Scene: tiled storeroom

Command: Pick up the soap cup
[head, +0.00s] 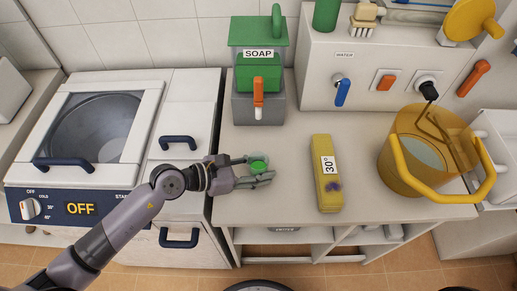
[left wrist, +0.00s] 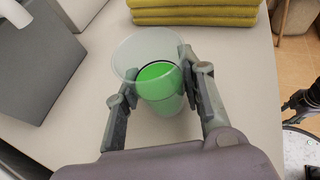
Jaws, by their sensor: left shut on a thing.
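The soap cup (head: 259,161) is a small clear cup with green soap in it. It stands near the left front part of the counter in the head view. In the left wrist view the cup (left wrist: 158,85) is upright between the two fingers. My left gripper (head: 262,170) is shut on the cup, with a finger on each side of it; it also fills the lower part of the left wrist view (left wrist: 155,90). I cannot tell whether the cup's base touches the counter.
The green and grey soap dispenser (head: 258,85) stands behind the cup. A folded yellow cloth (head: 326,180) marked 30° lies to its right. A yellow bucket (head: 405,165) stands farther right. The washer (head: 95,130) is at the left. The counter (head: 285,200) is clear around the cup.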

